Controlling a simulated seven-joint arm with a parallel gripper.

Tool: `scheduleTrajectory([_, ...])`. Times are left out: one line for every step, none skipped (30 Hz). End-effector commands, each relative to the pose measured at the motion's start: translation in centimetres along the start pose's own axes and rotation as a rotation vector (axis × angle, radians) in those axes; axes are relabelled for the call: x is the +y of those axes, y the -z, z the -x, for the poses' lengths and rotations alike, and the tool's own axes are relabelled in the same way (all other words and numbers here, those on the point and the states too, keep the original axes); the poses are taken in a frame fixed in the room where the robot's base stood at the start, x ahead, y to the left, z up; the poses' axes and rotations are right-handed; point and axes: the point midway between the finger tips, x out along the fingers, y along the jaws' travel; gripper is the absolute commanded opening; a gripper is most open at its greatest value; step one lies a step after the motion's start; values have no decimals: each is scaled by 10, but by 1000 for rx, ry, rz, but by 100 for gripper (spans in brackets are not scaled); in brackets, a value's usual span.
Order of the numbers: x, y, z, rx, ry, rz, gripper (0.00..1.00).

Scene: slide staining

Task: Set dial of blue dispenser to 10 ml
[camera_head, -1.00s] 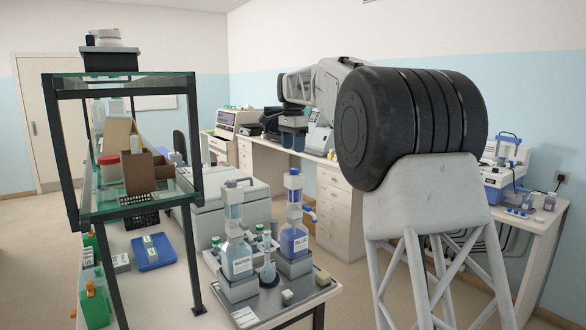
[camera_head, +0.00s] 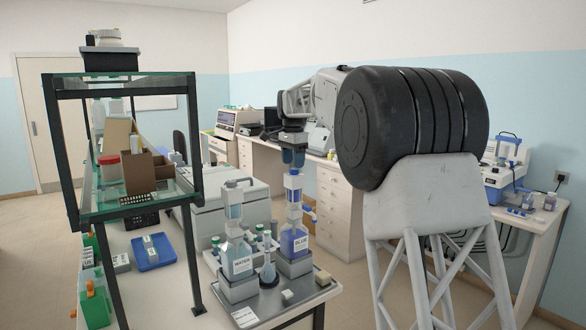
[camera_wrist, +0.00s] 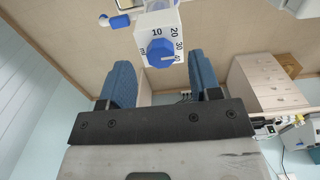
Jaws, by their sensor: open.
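The blue dispenser (camera_head: 294,239) is a bottle of blue liquid labelled BLUE, standing upright on a grey base, with a white head (camera_head: 293,182) on top. In the wrist view its blue dial (camera_wrist: 160,52) sits on a white face marked 10, 20, 30 and 40. A pale mark on the dial appears to point to the lower right, near 40. My gripper (camera_head: 293,157) is open and empty just above the dispenser head. In the wrist view its two blue fingers flank the dial, apparently short of it and not touching.
A similar dispenser labelled WATER (camera_head: 240,258) stands close on the left. A small flask (camera_head: 268,272) stands between them at the front. A glass shelf with a black frame (camera_head: 190,190) rises at the left. Wood drawers (camera_wrist: 262,82) show at the right in the wrist view.

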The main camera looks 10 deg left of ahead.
Motion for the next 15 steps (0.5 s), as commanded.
scheduleTrajectory([0,0,-6,0,-1,0,57])
scheduleTrajectory([0,0,-9,0,-1,0,57])
scheduleTrajectory([0,0,-13,0,-1,0,57])
scheduleTrajectory([0,0,-15,0,-1,0,57])
scheduleTrajectory([0,0,-17,0,-1,0,57])
scheduleTrajectory([0,0,-20,0,0,0,57])
scheduleTrajectory([0,0,-22,0,0,0,57])
scheduleTrajectory([0,0,-23,0,0,0,57])
scheduleTrajectory([0,0,-25,0,0,0,57])
scheduleTrajectory([0,0,-25,0,0,0,57])
scheduleTrajectory([0,0,-26,0,0,0,57])
scheduleTrajectory([0,0,-26,0,0,0,57])
scheduleTrajectory([0,0,-26,0,0,0,57])
scheduleTrajectory([0,0,-26,0,0,0,57])
scheduleTrajectory([0,0,-26,0,0,0,57])
